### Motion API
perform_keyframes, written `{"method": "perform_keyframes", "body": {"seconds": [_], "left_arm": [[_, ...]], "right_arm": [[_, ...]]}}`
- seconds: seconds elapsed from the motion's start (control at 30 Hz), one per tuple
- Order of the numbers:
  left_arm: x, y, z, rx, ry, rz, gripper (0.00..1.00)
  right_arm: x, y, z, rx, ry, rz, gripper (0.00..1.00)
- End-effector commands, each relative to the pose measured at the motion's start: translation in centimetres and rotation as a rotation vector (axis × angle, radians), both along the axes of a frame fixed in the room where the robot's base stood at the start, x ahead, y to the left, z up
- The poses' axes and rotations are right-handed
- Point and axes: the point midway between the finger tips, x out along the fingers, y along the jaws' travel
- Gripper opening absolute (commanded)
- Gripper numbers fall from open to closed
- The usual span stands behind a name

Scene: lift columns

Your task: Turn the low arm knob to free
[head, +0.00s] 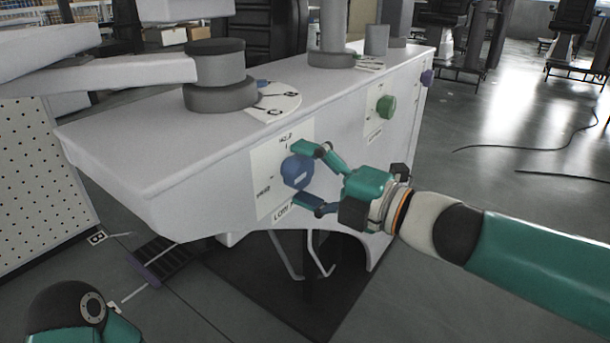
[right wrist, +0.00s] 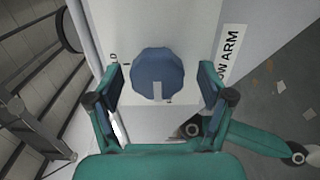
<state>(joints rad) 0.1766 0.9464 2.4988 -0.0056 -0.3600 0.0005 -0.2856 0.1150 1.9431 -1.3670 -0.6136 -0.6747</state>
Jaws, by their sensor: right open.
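The low arm knob (head: 297,172) is a blue round knob on a white label plate (head: 268,168) on the side of the pale grey housing. "LOW ARM" is printed at the plate's bottom; the other words are small and hard to read. My right gripper (head: 307,175) is open, with one finger above the knob and one below. In the right wrist view the knob (right wrist: 157,68) sits between the spread fingers (right wrist: 161,88), with gaps on both sides. Its white mark faces the palm side. My left gripper is out of view.
A green knob (head: 386,107) and a purple knob (head: 427,77) sit farther right on the same housing (head: 190,140). Grey round columns stand on its top. Black cables (head: 540,148) lie on the open floor at right. A perforated panel (head: 38,190) stands at left.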

Motion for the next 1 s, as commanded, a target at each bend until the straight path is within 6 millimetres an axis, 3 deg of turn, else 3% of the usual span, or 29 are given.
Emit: {"method": "perform_keyframes", "body": {"seconds": [0.23,0.7,1.0], "left_arm": [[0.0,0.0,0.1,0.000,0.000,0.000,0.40],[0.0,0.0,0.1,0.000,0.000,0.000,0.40],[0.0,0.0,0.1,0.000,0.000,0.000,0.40]], "right_arm": [[-1.1,-1.8,0.1,0.002,-0.002,-0.004,0.80],[-6.1,-8.7,-0.1,-0.001,0.000,-0.005,0.80],[-7.0,-9.7,-0.2,-0.002,0.001,0.001,0.80]]}}
